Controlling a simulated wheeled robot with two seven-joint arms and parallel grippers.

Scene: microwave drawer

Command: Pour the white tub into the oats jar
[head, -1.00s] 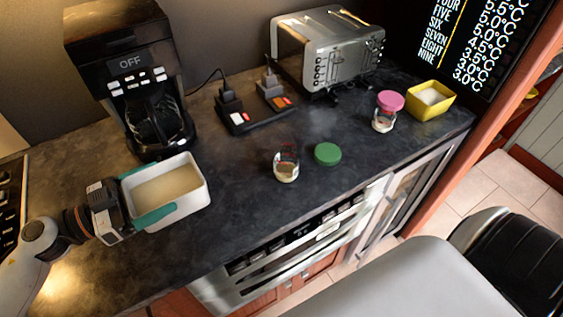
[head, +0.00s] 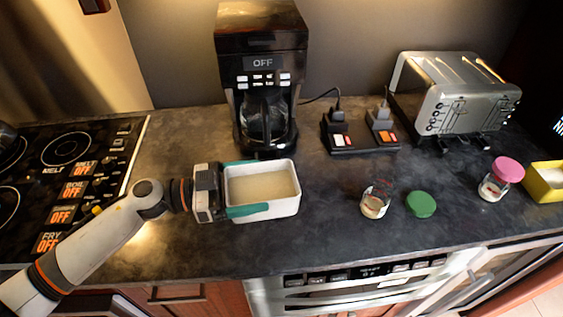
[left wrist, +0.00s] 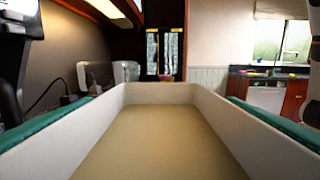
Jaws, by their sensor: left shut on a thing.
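The white tub (head: 291,211) is a rectangular open box holding pale beige contents. My left gripper (head: 248,188) has its teal fingers along both long sides of the tub and is shut on it. The tub looks level; whether it touches the counter I cannot tell. In the left wrist view the tub (left wrist: 160,92) fills the foreground between the teal fingers. An open glass jar (head: 375,203) with some brownish contents stands on the counter right of the tub, a green lid (head: 421,204) beside it. Its label is too small to read. My right gripper is not in view.
A coffee maker (head: 262,75) stands behind the tub. A switch block with plugs (head: 360,138) and a toaster (head: 455,95) stand at the back. A stove (head: 60,180) is at left. Counter between tub and jar is clear.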

